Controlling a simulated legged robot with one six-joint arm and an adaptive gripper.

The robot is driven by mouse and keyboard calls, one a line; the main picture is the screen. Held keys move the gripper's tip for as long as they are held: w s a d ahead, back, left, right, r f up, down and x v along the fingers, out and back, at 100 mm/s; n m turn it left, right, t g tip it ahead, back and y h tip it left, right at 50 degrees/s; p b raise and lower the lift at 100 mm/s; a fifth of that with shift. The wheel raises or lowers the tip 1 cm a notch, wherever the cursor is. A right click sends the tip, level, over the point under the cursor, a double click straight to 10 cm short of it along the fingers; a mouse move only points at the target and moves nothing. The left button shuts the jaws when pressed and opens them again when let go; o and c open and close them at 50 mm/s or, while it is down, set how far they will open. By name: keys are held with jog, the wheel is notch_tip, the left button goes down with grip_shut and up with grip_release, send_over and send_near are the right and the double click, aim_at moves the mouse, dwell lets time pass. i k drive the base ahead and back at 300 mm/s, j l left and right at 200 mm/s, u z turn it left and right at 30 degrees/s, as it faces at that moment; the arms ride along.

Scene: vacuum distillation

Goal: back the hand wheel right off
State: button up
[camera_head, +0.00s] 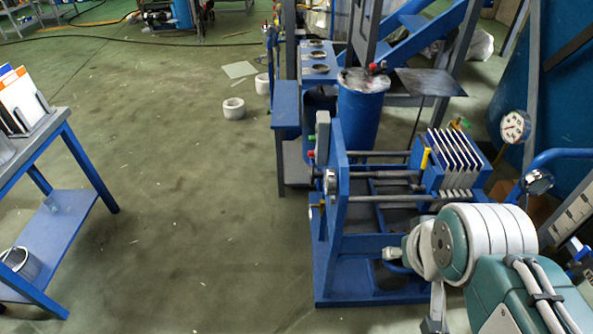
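A small silver hand wheel (331,184) shows nearly edge-on at the left side of the blue upright end frame (338,190) of a plate press. A grey screw rod (375,199) runs right from that frame toward a stack of white plates (456,152). My white and teal arm fills the lower right, its far end beside the press base and apart from the wheel in the picture. The fingers of my gripper cannot be made out behind my own arm links, so its opening is not readable. Nothing is seen touching the wheel.
A blue drum (361,110) and a blue bench (286,102) stand behind the press. A dial gauge (515,127) and blue pipe are at the right. A blue table (62,215) stands at the left. The green floor between table and press is open.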

aim_at(313, 175)
jog(key=j+z, duration=0.2)
jog(key=j, duration=0.55)
jog(key=k+j+z, duration=0.2)
jog(key=j, duration=0.55)
jog(key=i, duration=0.5)
jog(key=i+j+z, duration=0.1)
jog(key=i, duration=0.35)
